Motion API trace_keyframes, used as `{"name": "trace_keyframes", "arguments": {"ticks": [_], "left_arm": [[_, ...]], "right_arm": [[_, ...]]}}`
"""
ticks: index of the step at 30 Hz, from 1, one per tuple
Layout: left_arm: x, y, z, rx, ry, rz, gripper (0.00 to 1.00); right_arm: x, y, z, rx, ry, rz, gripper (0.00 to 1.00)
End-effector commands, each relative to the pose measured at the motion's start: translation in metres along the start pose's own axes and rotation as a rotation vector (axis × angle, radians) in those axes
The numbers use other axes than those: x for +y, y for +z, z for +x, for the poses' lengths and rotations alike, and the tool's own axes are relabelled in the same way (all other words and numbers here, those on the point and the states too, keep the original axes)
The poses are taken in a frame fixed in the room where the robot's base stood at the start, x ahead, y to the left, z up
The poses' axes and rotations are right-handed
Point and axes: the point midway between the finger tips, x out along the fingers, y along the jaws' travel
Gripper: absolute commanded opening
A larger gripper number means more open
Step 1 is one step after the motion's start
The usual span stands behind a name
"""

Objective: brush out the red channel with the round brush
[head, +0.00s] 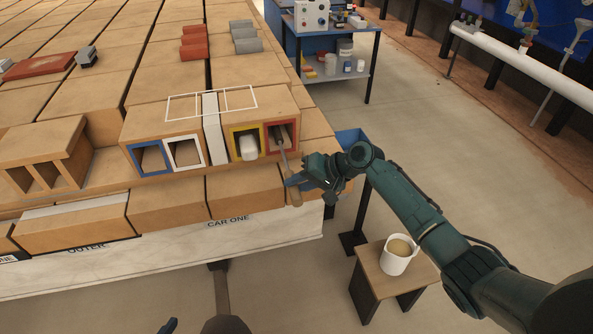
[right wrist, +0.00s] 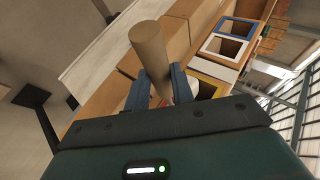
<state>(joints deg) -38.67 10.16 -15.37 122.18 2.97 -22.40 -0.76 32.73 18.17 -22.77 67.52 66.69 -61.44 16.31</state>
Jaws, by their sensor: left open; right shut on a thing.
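The red channel (head: 294,149) is the red-framed opening at the right end of a row of hollow bricks. My right gripper (head: 296,182) is shut on the wooden handle of the round brush (head: 295,196), just in front of and below that opening. The handle also shows in the right wrist view (right wrist: 148,45), between two blue fingers (right wrist: 160,90). The thin brush shaft runs up to the red opening; its bristle end is not clearly seen, so I cannot tell how deep it is. Only a dark tip of my left gripper (head: 168,326) shows at the bottom edge, open.
Beside it are a yellow-framed channel (head: 235,131) holding a white piece (head: 248,147), a white-framed one (head: 201,148) and a blue-framed one (head: 133,159).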

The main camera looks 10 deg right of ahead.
Motion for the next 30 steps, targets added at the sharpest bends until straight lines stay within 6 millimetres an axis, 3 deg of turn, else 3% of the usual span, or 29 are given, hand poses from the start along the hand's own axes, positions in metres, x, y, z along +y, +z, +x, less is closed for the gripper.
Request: {"name": "trace_keyframes", "arguments": {"ticks": [5,17,30], "left_arm": [[-0.001,-0.012,-0.008,-0.008,-0.007,0.034,0.87],[-0.013,-0.009,-0.013,-0.055,-0.040,0.023,0.87],[-0.012,-0.004,-0.009,-0.056,-0.041,0.013,0.87]], "right_arm": [[-0.002,0.011,-0.009,0.001,-0.001,-0.001,0.03],[0.002,0.034,-0.018,0.002,-0.001,0.000,0.03],[0.003,0.032,-0.015,0.003,-0.002,-0.002,0.03]]}}
